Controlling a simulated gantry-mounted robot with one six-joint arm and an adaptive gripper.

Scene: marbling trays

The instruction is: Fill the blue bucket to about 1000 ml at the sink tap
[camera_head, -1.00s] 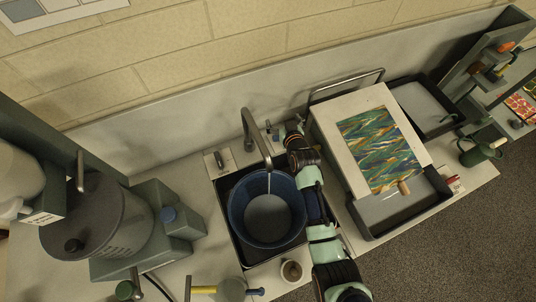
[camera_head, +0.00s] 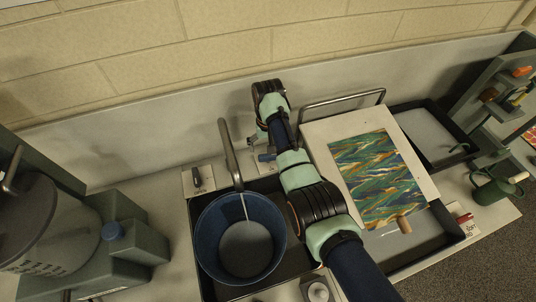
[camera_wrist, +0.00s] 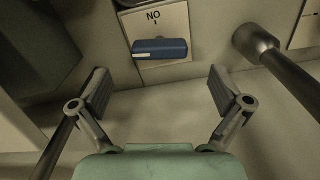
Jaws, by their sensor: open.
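The blue bucket (camera_head: 272,215) stands upright in the sink basin (camera_head: 303,258). The tap spout (camera_head: 229,150) reaches over its rim, and a thin pale stream (camera_head: 244,207) falls from the tip into it. The bucket's inside looks grey at the bottom; I cannot read the level. A blue lever (camera_head: 266,157) sits behind the basin, right of the spout. In the wrist view this blue lever (camera_wrist: 160,48) lies across a plate marked "NO". My gripper (camera_wrist: 160,92) is open and empty, its fingers either side of and short of the lever, not touching it.
A dark lever on a pale plate (camera_head: 198,179) is left of the spout. A white board with a marbled sheet (camera_head: 376,175) and a metal rail (camera_head: 343,98) stand close right of my arm. A grey pot (camera_head: 45,235) is at left.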

